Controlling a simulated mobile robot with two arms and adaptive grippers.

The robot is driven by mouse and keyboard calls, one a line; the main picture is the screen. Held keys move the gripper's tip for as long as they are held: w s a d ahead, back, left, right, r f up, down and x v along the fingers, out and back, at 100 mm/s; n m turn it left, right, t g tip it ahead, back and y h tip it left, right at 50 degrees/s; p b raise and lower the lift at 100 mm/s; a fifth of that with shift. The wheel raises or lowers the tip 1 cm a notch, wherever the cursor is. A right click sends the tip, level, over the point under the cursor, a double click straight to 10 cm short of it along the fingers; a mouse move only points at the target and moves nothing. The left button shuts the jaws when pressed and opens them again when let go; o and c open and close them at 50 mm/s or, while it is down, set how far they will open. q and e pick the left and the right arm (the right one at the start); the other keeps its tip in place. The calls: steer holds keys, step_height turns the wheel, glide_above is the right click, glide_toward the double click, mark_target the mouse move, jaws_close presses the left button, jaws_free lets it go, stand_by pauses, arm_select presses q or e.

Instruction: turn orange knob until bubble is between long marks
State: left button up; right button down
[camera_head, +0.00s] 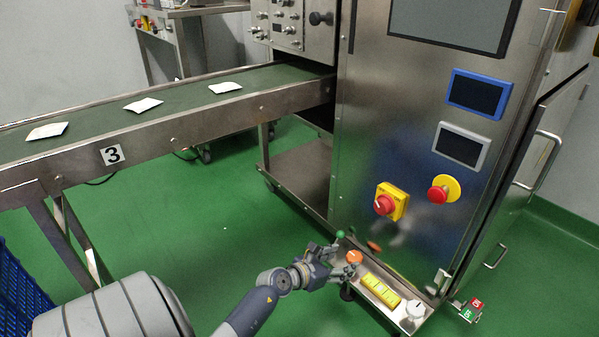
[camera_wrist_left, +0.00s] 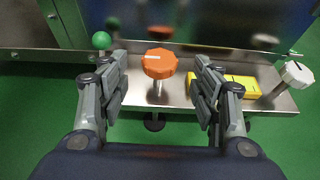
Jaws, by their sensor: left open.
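The orange knob (camera_head: 354,257) stands on a small metal shelf at the foot of the machine. In the left wrist view the orange knob (camera_wrist_left: 158,62) has a white line on top and sits between my left fingers. My left gripper (camera_wrist_left: 160,76) is open, with one finger on each side of the knob and a visible gap to both. In the head view my left gripper (camera_head: 338,263) reaches in from the left. The yellow level (camera_head: 382,292) lies right of the knob; its bubble and marks are too small to read. My right gripper is not in view.
A green ball handle (camera_head: 340,234) stands just left of the orange knob. A white knob (camera_head: 415,309) is at the shelf's right end. The machine's steel front (camera_head: 400,150) rises behind. A conveyor (camera_head: 180,110) with several teabag packets runs left.

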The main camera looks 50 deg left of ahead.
arm_select(q)
steer(key=s+d+r+n+g+p, duration=0.1)
steer(key=s+d+n+g+p, duration=0.1)
steer(key=s+n+p, duration=0.6)
steer(key=s+d+r+n+g+p, duration=0.2)
steer(key=s+d+n+p, duration=0.2)
steer(key=s+n+p, duration=0.4)
steer(key=s+d+r+n+g+y+p, duration=0.1)
steer(key=s+d+n+p, duration=0.3)
steer(key=p, duration=1.5)
steer(key=s+n+g, duration=0.1)
steer(key=s+n, duration=0.3)
steer(key=n, duration=0.2)
steer(key=shift+s+r, duration=0.25)
steer(key=shift+s, duration=0.15)
steer(key=shift+d, duration=0.1)
